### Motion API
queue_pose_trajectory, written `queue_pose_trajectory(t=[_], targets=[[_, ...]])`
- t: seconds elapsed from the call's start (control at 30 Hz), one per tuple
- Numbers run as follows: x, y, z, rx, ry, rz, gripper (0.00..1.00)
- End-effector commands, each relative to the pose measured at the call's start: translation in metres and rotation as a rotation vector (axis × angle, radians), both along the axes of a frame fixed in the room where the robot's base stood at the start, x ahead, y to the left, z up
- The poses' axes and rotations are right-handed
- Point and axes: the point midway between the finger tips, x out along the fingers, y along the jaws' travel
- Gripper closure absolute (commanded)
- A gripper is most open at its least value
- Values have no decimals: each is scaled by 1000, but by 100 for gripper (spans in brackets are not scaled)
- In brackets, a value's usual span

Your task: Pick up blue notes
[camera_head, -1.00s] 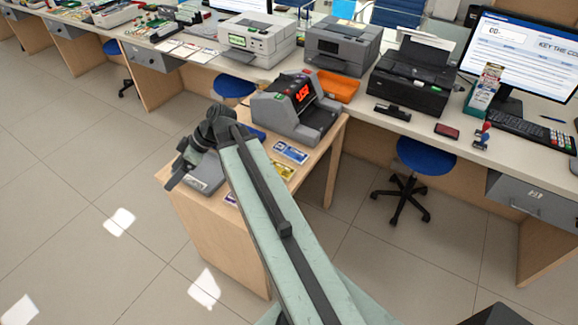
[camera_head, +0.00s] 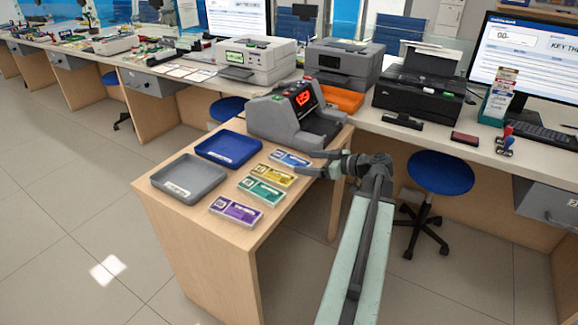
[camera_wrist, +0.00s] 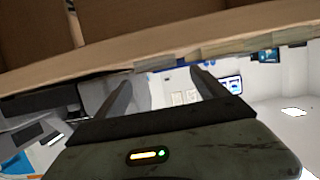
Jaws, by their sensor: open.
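The blue notes (camera_head: 290,159) are a flat banded bundle on the small wooden table, at the far end of a row of bundles, near the counting machine. My gripper (camera_head: 312,164) is at the table's right edge, just right of the blue notes, its fingers pointing left towards them. It is open with nothing between the fingers. In the wrist view the two fingers (camera_wrist: 162,82) stand apart, and several bundle edges show along the table edge above them; which one is blue is hard to tell.
Yellow (camera_head: 273,175), green (camera_head: 261,191) and purple (camera_head: 235,211) bundles lie nearer in the row. A blue tray (camera_head: 228,149) and a grey tray (camera_head: 188,178) are to their left. The grey counting machine (camera_head: 290,119) stands behind. A blue stool (camera_head: 440,172) is right of my arm.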

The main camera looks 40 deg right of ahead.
Motion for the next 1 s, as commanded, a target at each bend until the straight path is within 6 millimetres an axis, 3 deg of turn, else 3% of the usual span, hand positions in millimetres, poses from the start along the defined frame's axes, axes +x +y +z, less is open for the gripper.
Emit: queue_pose_trajectory(t=[0.23,0.5,0.7,0.93,1.0], targets=[[15,1,-5,0,1,2,17],[56,6,-17,1,1,3,17],[58,7,-16,0,1,2,17],[57,7,-16,0,1,2,81],[58,7,-15,1,1,3,86]])
